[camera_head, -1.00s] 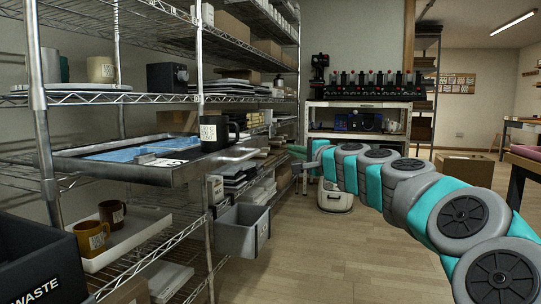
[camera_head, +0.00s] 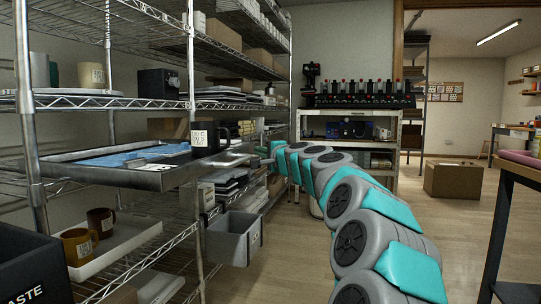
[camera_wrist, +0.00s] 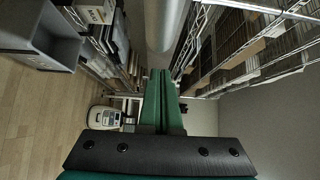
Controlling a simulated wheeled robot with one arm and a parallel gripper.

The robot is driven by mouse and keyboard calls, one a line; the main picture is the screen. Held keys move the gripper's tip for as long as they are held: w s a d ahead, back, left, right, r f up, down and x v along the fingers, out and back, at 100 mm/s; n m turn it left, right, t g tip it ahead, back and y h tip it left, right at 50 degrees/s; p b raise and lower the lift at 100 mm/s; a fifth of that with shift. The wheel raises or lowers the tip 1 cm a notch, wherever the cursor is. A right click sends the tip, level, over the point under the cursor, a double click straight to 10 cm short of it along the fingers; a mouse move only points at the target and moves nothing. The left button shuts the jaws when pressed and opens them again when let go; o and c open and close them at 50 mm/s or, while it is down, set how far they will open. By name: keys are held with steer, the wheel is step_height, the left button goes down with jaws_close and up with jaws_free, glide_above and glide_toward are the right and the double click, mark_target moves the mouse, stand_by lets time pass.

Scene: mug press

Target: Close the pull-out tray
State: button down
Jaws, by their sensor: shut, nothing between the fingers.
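The pull-out tray (camera_head: 165,181) is a flat metal tray that sticks out of the wire shelf at the left in the head view. A blue sheet (camera_head: 135,157) lies in it, and a black mug (camera_head: 205,142) with a white label stands upright near its outer end. My gripper (camera_head: 263,151) is beside the tray's far right corner, partly hidden by my arm; I cannot tell whether it touches the tray. In the wrist view my green fingers (camera_wrist: 161,75) are together with nothing between them. A blurred grey cylinder (camera_wrist: 164,22) shows just beyond the fingertips.
A lower shelf holds a white tray (camera_head: 125,243) with brown mugs. A grey bin (camera_head: 232,238) hangs below the pull-out tray. A dark waste box (camera_head: 35,270) is at the lower left. A table (camera_head: 515,225) stands at the right.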

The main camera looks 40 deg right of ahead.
steer(key=shift+w+a, duration=0.45)
steer(key=shift+w, duration=0.1)
